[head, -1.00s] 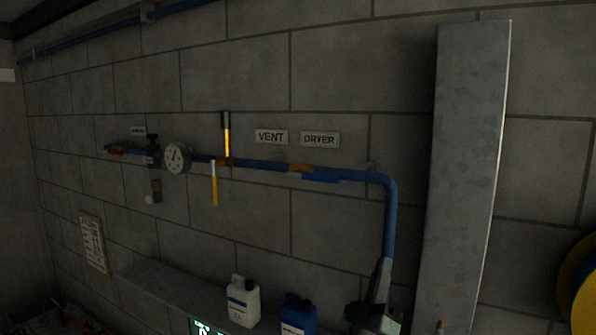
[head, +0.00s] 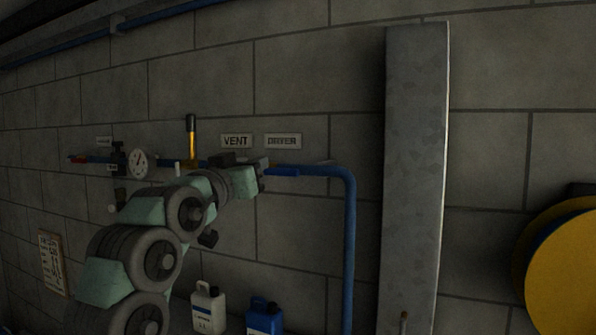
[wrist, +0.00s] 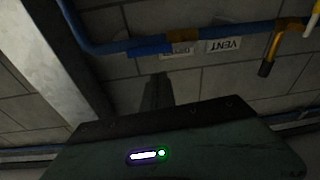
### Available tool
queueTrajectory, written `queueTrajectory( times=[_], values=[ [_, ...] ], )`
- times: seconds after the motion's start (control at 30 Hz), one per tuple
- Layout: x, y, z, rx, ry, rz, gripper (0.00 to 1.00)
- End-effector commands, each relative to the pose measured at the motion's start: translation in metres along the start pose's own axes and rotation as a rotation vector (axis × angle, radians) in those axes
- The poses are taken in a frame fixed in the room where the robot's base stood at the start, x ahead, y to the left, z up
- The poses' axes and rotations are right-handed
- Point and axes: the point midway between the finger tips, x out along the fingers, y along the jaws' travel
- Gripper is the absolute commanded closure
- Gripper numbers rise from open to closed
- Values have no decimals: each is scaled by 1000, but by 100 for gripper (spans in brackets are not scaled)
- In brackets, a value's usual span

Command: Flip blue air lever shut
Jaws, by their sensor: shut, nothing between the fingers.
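The blue lever (head: 283,171) lies along the blue pipe, just below the DRYER sign (head: 283,141). In the wrist view, which is upside down, the blue lever (wrist: 150,48) lies along the pipe next to a brass valve body (wrist: 184,35). My gripper (head: 263,177) is close to the left end of the lever in the head view, and my arm hides the valve there. In the wrist view my gripper (wrist: 157,82) is dark and shut, with nothing in it. It points toward the lever and pipe; whether it touches cannot be told.
A yellow lever with a black grip (head: 191,140) stands upright by the VENT sign (head: 236,141). A gauge (head: 138,163) sits further left. The pipe bends down before a metal column (head: 415,170). A white bottle (head: 208,308) and a blue bottle (head: 264,318) stand below.

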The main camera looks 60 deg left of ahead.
Motion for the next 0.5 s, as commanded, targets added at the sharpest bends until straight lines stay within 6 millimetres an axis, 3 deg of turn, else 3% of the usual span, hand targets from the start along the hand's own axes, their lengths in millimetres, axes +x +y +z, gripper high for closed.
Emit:
queueTrajectory(
  times=[0.13, 0.5],
  values=[
    [-21, 3, -24, 66, -17, 15, 100],
    [-28, 5, -29, 93, -34, 24, 100]
  ],
)
